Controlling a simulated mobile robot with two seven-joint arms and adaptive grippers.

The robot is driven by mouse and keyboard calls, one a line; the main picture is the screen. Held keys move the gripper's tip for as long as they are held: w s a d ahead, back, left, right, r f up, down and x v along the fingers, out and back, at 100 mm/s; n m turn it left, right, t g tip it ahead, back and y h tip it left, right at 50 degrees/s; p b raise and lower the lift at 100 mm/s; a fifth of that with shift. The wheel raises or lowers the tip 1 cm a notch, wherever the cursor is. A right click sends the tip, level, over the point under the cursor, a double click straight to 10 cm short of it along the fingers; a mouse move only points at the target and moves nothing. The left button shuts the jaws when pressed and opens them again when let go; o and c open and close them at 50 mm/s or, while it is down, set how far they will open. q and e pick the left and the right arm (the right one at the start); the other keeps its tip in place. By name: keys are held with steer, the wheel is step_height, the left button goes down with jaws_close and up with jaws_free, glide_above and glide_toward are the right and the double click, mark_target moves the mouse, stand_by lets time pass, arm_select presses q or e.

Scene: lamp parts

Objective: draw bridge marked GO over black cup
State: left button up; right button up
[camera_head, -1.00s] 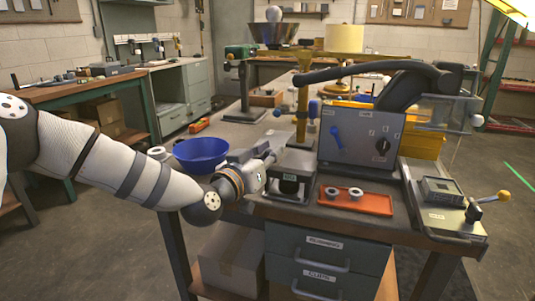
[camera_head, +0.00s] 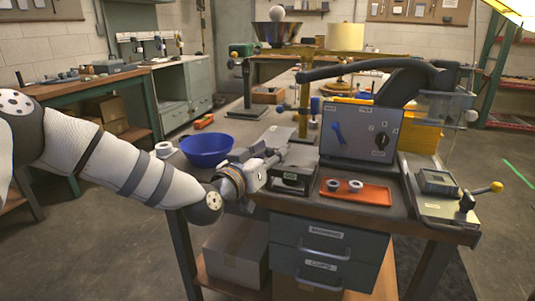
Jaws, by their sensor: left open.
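A dark grey block-like bridge (camera_head: 289,181) stands at the front edge of the workbench, left of the orange tray. It carries a small pale label, too small to read for sure. I cannot make out a black cup; it may be hidden under or behind the bridge. My left gripper (camera_head: 271,160) is open at the bridge's left rear side, close to its top. I cannot tell whether its fingers touch it. My right gripper is not in view.
An orange tray (camera_head: 374,195) with two small grey rings lies right of the bridge, before a grey panel (camera_head: 358,129) with a blue lever. A blue bowl (camera_head: 207,148) sits behind my left wrist. A lever device (camera_head: 439,183) stands at the right edge.

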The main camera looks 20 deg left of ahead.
arm_select(q)
steer(key=v, duration=1.2)
steer(key=s+d+f+g+p, duration=0.1)
steer(key=s+d+f+g, duration=0.1)
steer(key=s+f+g, duration=0.65)
steer(key=s+d+f+g, duration=0.1)
steer(key=s+d+f, duration=0.35)
steer(key=f, duration=0.95)
steer(key=s+a+f+g+y, duration=0.1)
steer(key=s+a+f+g, duration=0.2)
steer(key=s, duration=0.8)
steer(key=s+a+f+g+y+p, duration=0.1)
steer(key=s+a+f+g, duration=0.2)
steer(key=s, duration=0.8)
steer(key=s+a+f+g+y, duration=0.2)
steer(key=s+a+f+g, duration=0.1)
steer(key=s, duration=0.7)
steer(key=shift+s+n+g+p, duration=0.3)
steer(key=shift+s+n+g, duration=0.1)
steer(key=shift+g, duration=0.35)
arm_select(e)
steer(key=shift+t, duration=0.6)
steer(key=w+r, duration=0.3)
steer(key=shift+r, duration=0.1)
